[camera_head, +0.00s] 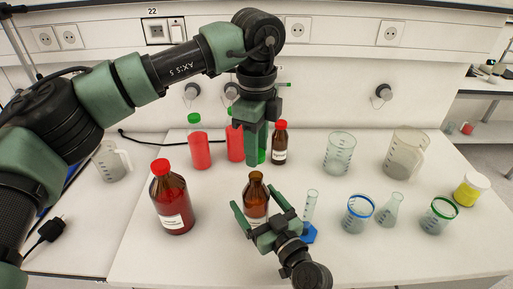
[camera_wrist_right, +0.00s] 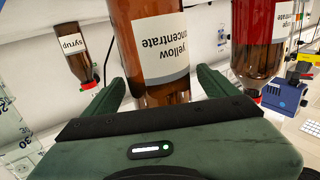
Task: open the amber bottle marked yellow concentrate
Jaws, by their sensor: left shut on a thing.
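The amber bottle marked yellow concentrate (camera_head: 257,186) stands upright at the front middle of the bench. Its brown neck shows no cap in the head view. In the right wrist view, upside down, the label on the bottle (camera_wrist_right: 160,50) is readable, and its neck end is hidden behind my gripper. My right gripper (camera_head: 258,200) has its fingers spread on both sides of the bottle, with gaps beside it. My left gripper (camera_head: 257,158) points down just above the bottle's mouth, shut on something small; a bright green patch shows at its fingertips.
A large red-capped amber bottle (camera_head: 172,200) stands to the left, a smaller one (camera_head: 280,145) behind. Red bottles (camera_head: 200,150) with green caps stand at the back. A cylinder (camera_head: 310,205) is close on the right, with beakers and a flask (camera_head: 389,211) beyond.

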